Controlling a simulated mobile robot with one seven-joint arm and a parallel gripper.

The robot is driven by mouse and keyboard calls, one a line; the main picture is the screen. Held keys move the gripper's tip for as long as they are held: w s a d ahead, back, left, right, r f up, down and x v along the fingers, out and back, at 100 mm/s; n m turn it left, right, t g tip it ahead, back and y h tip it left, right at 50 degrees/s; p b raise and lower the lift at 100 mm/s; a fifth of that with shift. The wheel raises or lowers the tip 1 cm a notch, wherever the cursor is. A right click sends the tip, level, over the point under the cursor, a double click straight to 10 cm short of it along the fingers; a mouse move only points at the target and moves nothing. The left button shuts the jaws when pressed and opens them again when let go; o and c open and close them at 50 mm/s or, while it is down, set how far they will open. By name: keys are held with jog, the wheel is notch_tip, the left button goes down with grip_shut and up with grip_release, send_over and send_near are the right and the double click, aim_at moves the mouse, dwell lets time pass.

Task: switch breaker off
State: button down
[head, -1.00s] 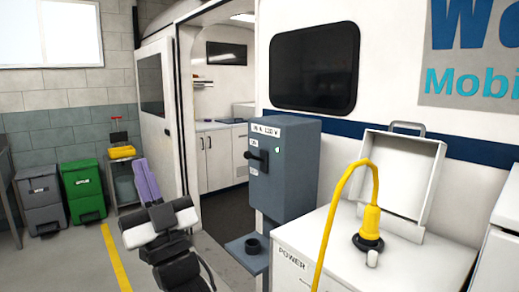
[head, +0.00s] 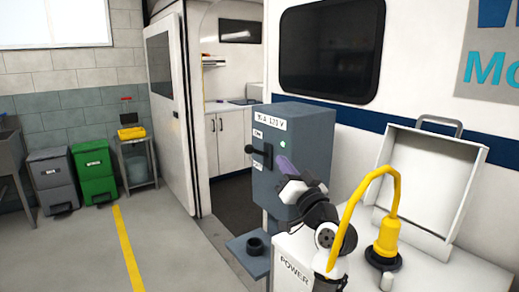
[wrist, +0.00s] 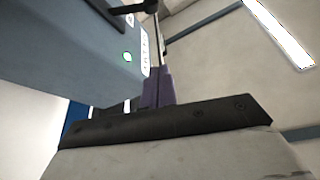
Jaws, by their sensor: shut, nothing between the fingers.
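The breaker box (head: 305,150) is a grey-blue cabinet on a post beside the van's open doorway. Its black lever handle (head: 259,151) sticks out from the front face, between two small white labels. A green light (head: 282,145) shows on the same face. My gripper (head: 286,165), with purple fingers, is shut and empty in front of the box's right part, to the right of the handle and apart from it. In the wrist view the fingers (wrist: 157,88) point toward the box (wrist: 75,50), with the green light and part of the black handle (wrist: 138,8) at the top.
A white cabinet marked POWER (head: 300,265) stands at the front right, with a yellow plug and cable (head: 388,225) and an open white case (head: 425,185) on it. A small shelf with a black socket (head: 254,246) sits below the box.

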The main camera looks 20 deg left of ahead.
aim_at(258, 152)
jog(key=w+a+p, duration=0.3)
jog(key=w+a, duration=0.4)
jog(key=a, duration=0.2)
jog(key=shift+w+r, duration=0.2)
jog(key=shift+r, duration=0.15)
